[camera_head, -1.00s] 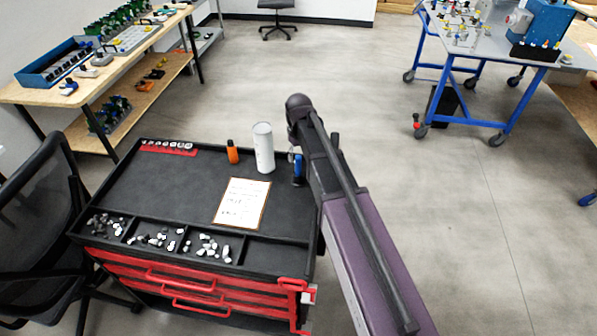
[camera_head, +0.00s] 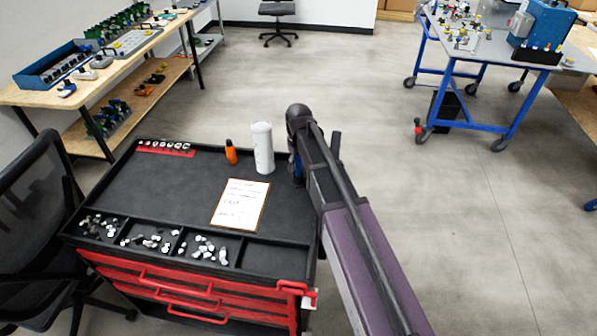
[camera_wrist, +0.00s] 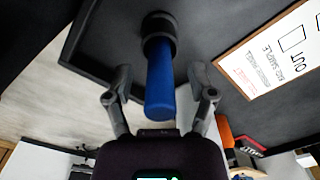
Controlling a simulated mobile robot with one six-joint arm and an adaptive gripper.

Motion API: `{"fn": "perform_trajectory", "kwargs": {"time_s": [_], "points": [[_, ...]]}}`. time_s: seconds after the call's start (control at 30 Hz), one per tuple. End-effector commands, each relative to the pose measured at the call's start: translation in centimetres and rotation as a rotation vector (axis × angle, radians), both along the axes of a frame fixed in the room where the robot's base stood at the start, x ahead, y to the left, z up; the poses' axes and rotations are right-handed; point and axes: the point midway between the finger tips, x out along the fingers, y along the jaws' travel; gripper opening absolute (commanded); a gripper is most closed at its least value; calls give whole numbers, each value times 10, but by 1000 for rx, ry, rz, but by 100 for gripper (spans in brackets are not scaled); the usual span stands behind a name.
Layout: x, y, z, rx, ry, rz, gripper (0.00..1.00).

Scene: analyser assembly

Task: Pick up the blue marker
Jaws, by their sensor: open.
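The blue marker (camera_wrist: 160,82) stands between the two open fingers of my gripper (camera_wrist: 160,95) in the wrist view. Its dark end is at the top of that picture, and its blue end points toward my palm. A gap shows on each side of it, so neither finger seems to touch it. In the head view, only a small blue sliver of the marker (camera_head: 298,170) shows at the right edge of the black cart top (camera_head: 180,185). My arm hides the rest of it and most of the gripper.
A white cylinder (camera_head: 263,150) and an orange bottle (camera_head: 231,153) stand close left of my arm. A framed paper (camera_head: 240,205) lies on the cart, and also shows in the wrist view (camera_wrist: 275,50). Front compartments hold small black and white parts (camera_head: 205,248).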

Motion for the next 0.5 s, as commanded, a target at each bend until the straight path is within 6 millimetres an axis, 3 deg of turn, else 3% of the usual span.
{"fn": "perform_trajectory", "kwargs": {"time_s": [0.3, 0.37, 0.5], "points": [[0, 0, 0, 0, 0, 0, 72], [0, 0, 0, 0, 0, 0, 57], [0, 0, 0, 0, 0, 0, 15]]}}
